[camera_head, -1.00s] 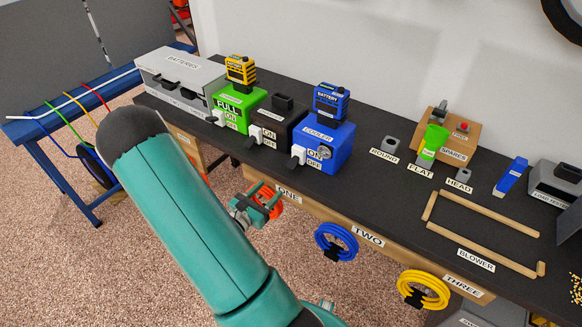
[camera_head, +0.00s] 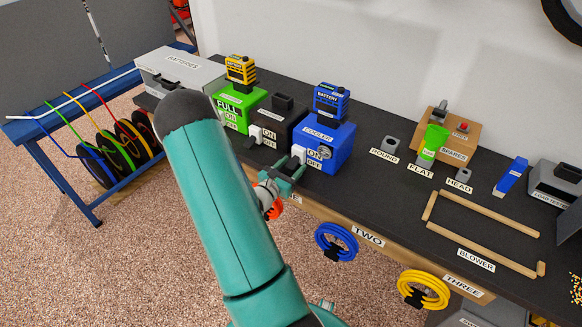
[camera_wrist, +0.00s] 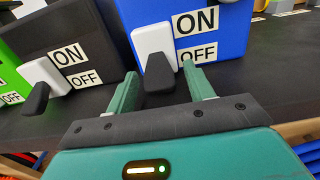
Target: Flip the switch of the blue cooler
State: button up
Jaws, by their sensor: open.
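The blue cooler (camera_head: 331,146) stands on the black bench with a blue battery (camera_head: 331,101) on top. It also fills the top middle of the wrist view (camera_wrist: 226,42). Its switch has a white plate (camera_wrist: 154,42) and a dark lever (camera_wrist: 160,75) that points down, level with the OFF label (camera_wrist: 198,53); the ON label (camera_wrist: 195,20) is above. My gripper (camera_wrist: 160,88) is open and empty. Its two fingers (camera_head: 287,170) are just in front of the cooler, one on each side of the lever's lower end in the wrist view. I cannot tell whether they touch it.
A dark box (camera_head: 284,123) with its own switch stands close left of the cooler, and a green box (camera_head: 237,108) beyond it. Blue (camera_head: 337,242) and yellow (camera_head: 424,289) coils hang on the bench front.

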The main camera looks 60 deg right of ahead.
aim_at(294, 160)
jog(key=c, duration=1)
jog(key=shift+r, duration=0.15)
jog(key=y, duration=0.1)
jog(key=r+y, duration=0.1)
jog(key=y, duration=0.2)
jog(key=shift+w+a+r+t, duration=0.1)
jog(key=shift+a+r+t, duration=0.1)
jog(key=shift+r+t, duration=0.15)
jog(key=shift+d+r+t+y, duration=0.15)
jog(key=shift+r+y, duration=0.25)
jog(key=shift+y, duration=0.85)
jog(key=shift+a+r+t+y, duration=0.15)
jog(key=shift+r+y, duration=0.25)
jog(key=shift+y, duration=0.85)
jog(key=shift+d+r+y, duration=0.1)
jog(key=shift+d+y, duration=0.05)
jog(key=shift+y, duration=0.25)
jog(key=o, duration=1)
